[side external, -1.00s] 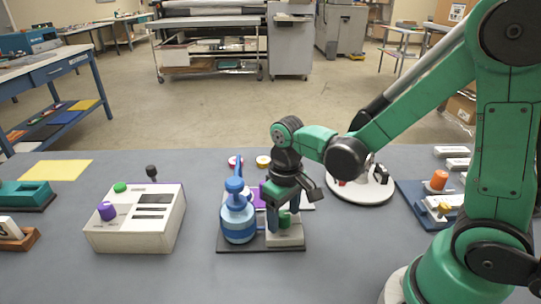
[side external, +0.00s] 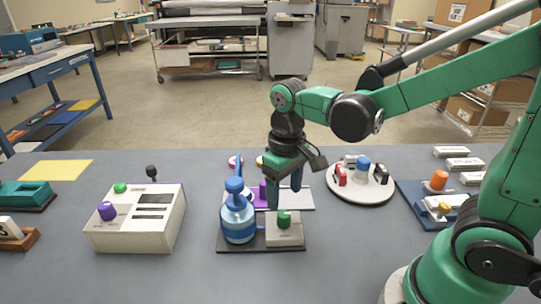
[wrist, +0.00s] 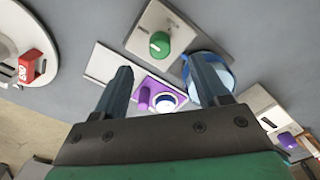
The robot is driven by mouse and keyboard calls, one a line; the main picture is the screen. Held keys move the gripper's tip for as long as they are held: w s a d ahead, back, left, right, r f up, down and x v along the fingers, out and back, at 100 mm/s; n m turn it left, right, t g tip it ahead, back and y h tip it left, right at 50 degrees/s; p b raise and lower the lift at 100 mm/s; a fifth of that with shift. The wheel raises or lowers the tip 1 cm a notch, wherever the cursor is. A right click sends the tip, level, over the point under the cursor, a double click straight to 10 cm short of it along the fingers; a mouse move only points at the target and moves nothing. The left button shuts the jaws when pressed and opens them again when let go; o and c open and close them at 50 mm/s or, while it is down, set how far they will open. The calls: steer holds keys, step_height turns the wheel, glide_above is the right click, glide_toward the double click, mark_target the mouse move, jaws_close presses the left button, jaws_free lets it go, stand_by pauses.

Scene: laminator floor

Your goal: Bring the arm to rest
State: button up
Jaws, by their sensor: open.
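My gripper (side external: 284,198) is in the middle of the side external view, pointing down above the table. In that view it is just behind and above a beige box with a green knob (side external: 284,220), to the right of a blue striped bottle (side external: 238,218). In the wrist view my gripper (wrist: 165,85) has its two fingers wide apart with nothing held between them. Beyond the fingertips lie a purple plate with a round button (wrist: 166,101) and the green knob (wrist: 159,44). The blue bottle (wrist: 226,72) is partly hidden behind the right finger.
A beige control box (side external: 135,220) stands to the left. A round white tray (side external: 360,196) with small items is to the right. A blue base with an orange knob (side external: 440,182) is farther right. The table front (side external: 190,280) is clear.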

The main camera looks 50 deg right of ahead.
steer(key=r+t, duration=0.1)
steer(key=t, duration=0.1)
steer(key=s+r+t, duration=0.1)
steer(key=shift+d+r, duration=0.3)
steer(key=shift+r, duration=0.05)
steer(key=t, duration=0.1)
steer(key=r+t, duration=0.1)
steer(key=t, duration=0.2)
steer(key=shift+s+d+r, duration=0.2)
steer(key=shift+d+r, duration=0.05)
steer(key=shift+r, duration=0.15)
